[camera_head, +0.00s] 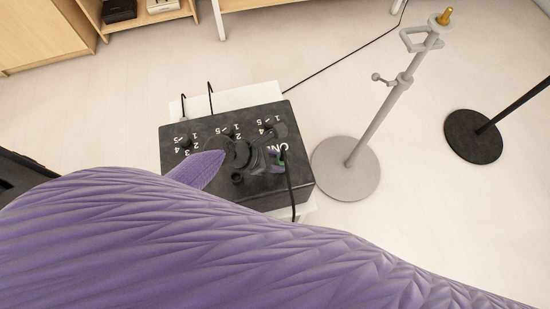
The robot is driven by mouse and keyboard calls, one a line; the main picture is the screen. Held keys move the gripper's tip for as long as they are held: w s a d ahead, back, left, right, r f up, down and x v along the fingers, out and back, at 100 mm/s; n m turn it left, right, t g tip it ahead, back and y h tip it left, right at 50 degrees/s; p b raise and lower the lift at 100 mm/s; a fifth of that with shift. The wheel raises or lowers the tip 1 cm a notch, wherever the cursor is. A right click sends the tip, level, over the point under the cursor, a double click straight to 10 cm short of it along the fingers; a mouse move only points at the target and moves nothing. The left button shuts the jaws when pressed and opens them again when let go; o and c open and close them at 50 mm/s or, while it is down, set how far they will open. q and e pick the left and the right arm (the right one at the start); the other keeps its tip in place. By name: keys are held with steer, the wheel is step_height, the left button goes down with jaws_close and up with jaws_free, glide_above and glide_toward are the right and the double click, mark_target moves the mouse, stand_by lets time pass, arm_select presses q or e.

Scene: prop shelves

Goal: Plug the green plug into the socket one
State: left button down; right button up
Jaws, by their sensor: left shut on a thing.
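The black box (180,152) stands on a white surface, with numbered dials on its top. Letters that read like "ON" show near its right side, partly covered, and socket one itself is hidden or cannot be made out. My left gripper (275,158) is dark and hard to tell from the box. It is low over the box's right part, shut on the green plug (282,156). Only slivers of the plug show. A black cable (291,193) runs from it down over the box's front edge. I cannot tell whether the plug touches a socket. My right gripper is out of view.
A grey stand (347,172) with a brass tip is close right of the box, and a black stand (473,136) is farther right. Wooden shelves are at the back left. A large purple ribbed surface covers the foreground.

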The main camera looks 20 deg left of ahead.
arm_select(q)
steer(key=shift+c, duration=1.1)
jaws_free()
steer(key=shift+f, duration=0.1)
steer(key=p+v, duration=0.5)
steer(key=v, duration=0.5)
